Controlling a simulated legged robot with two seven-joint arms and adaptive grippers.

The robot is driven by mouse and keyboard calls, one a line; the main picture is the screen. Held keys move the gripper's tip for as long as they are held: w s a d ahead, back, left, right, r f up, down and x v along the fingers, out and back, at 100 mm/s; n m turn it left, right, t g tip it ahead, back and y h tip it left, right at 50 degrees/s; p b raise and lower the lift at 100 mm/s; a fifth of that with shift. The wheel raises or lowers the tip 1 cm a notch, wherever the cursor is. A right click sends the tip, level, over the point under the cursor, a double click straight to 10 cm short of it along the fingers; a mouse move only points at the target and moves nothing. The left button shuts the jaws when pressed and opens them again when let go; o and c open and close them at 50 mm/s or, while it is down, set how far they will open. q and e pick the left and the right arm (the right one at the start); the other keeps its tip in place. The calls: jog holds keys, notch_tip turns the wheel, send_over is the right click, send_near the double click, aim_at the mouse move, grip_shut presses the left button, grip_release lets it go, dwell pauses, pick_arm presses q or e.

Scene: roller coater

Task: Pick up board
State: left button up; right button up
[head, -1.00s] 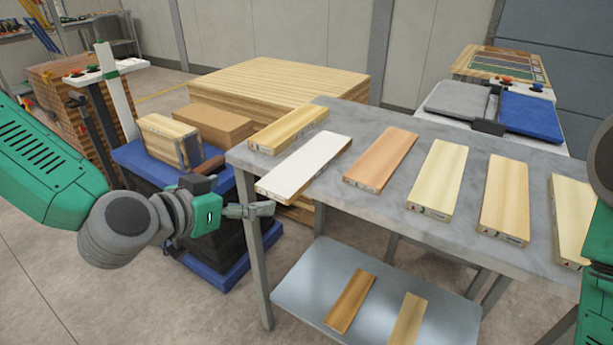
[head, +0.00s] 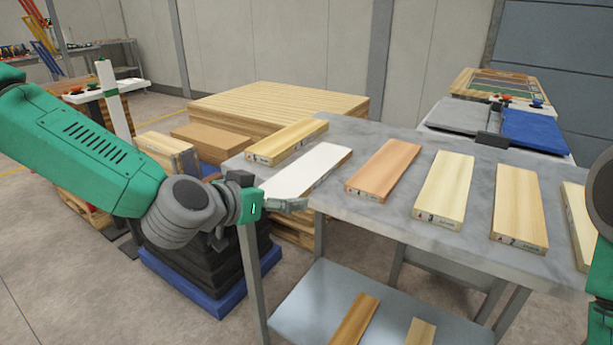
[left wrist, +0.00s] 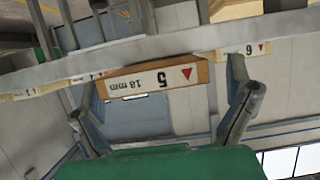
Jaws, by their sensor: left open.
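Several boards lie in a row on the grey table. The white-topped board (head: 312,172), with a brown side edge, lies between a pale yellow board (head: 288,141) and a reddish-brown board (head: 384,170). My left gripper (head: 287,204) is at the near end of the white board, at the table's front edge. In the left wrist view, my left gripper (left wrist: 163,82) is open, its fingers on either side of a board end (left wrist: 150,82) marked "5" and "18 mm". Whether the fingers touch it I cannot tell. My right gripper is out of view.
The grey table (head: 395,222) has more boards to the right and a lower shelf (head: 305,300) with two boards. A blue-based stand with boxes (head: 212,141) is at left, a large wood stack (head: 280,98) behind. My right arm is at the right edge.

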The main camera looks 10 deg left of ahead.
pick_arm(q)
jog(key=shift+d, duration=0.35)
jog(key=shift+w+a, duration=0.1)
jog(key=c, duration=1.4)
jog(key=shift+a, duration=0.1)
